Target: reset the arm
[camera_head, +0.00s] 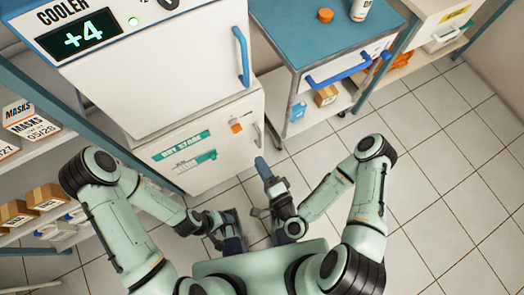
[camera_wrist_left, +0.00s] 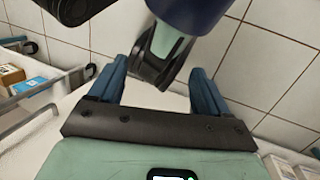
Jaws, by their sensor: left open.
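My left arm comes in from the left in the head view and bends inward, low in front of my body. My left gripper (camera_head: 233,243) is small there and partly hidden. In the left wrist view my left gripper (camera_wrist_left: 158,85) shows two blue fingers spread apart with nothing held. A dark arm part (camera_wrist_left: 165,55), seemingly of my other arm, lies close beyond and between them. My right arm folds inward from the right, and my right gripper (camera_head: 263,168) points up toward the white cabinet. Its blue fingers overlap in view, so I cannot tell their opening.
A white cooler (camera_head: 165,65) reading +4 stands above a white cabinet (camera_head: 205,150) ahead. A blue-topped cart (camera_head: 325,40) is to its right, with an orange cap (camera_head: 325,15) on top. Shelves with boxes (camera_head: 45,195) line the left. Tiled floor (camera_head: 440,130) is clear at right.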

